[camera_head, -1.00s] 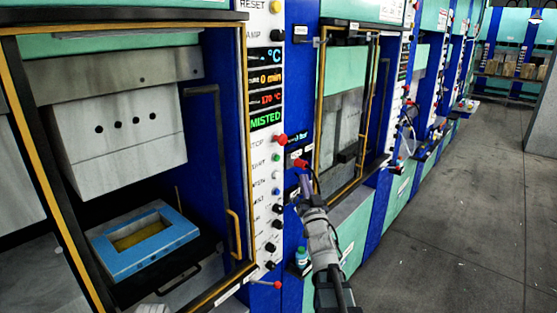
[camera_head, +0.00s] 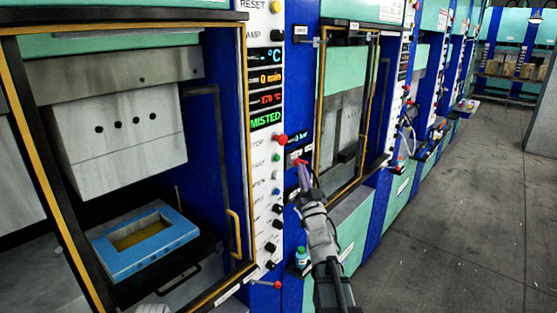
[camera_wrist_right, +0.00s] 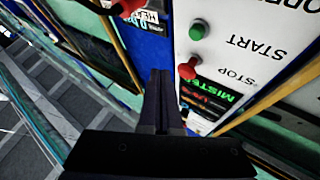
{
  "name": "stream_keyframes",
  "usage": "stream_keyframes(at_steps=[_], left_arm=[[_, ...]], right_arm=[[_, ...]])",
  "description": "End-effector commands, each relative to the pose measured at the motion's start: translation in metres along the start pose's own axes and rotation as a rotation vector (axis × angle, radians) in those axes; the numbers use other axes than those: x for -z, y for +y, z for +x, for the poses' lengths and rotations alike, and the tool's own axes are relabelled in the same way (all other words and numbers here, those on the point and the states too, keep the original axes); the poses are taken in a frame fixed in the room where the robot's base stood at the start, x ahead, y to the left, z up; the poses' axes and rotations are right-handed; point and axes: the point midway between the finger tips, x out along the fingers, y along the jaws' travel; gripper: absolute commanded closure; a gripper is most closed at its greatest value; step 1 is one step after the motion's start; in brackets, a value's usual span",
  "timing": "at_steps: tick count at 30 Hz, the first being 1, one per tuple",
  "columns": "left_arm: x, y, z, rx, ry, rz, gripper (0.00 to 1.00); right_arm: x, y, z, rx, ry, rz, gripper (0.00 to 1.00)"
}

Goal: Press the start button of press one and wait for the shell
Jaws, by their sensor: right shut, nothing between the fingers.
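The open press (camera_head: 218,130) stands at the left, with a white control strip beside its opening. Its green start button (camera_head: 277,158) sits on this strip below the red stop button (camera_head: 280,140). My right gripper (camera_head: 301,168) is shut and empty, to the right of the strip and slightly lower than the green button. In the right wrist view the shut fingers (camera_wrist_right: 160,78) point toward the panel, which looks upside down. There the green button (camera_wrist_right: 198,30) and the red button (camera_wrist_right: 188,70) are to the right of the fingertips, apart from them. No shell is seen.
A blue frame (camera_head: 112,262) with a yellowish inside lies on the lower part of the press, under a grey block (camera_head: 120,145). A neighbouring press with a yellow-edged door (camera_head: 318,115) stands to the right. The grey floor (camera_head: 460,210) is clear at the right.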

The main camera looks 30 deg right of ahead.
Motion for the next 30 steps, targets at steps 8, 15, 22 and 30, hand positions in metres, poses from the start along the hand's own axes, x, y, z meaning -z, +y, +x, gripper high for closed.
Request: stream_keyframes(at_steps=[8,15,22,30], left_arm=[[0.0,0.0,0.0,0.0,0.0,0.0,0.29],[0.0,0.0,0.0,0.0,0.0,0.0,0.29],[0.0,0.0,0.0,0.0,0.0,0.0,0.29],[0.0,0.0,0.0,0.0,0.0,0.0,0.29]], right_arm=[[-0.02,-0.019,0.028,0.001,0.0,0.001,1.0],[-0.029,-0.028,0.04,0.001,0.0,0.0,1.0],[-0.031,-0.031,0.042,0.0,0.0,-0.001,1.0],[-0.031,-0.031,0.042,0.0,0.0,-0.001,1.0]])
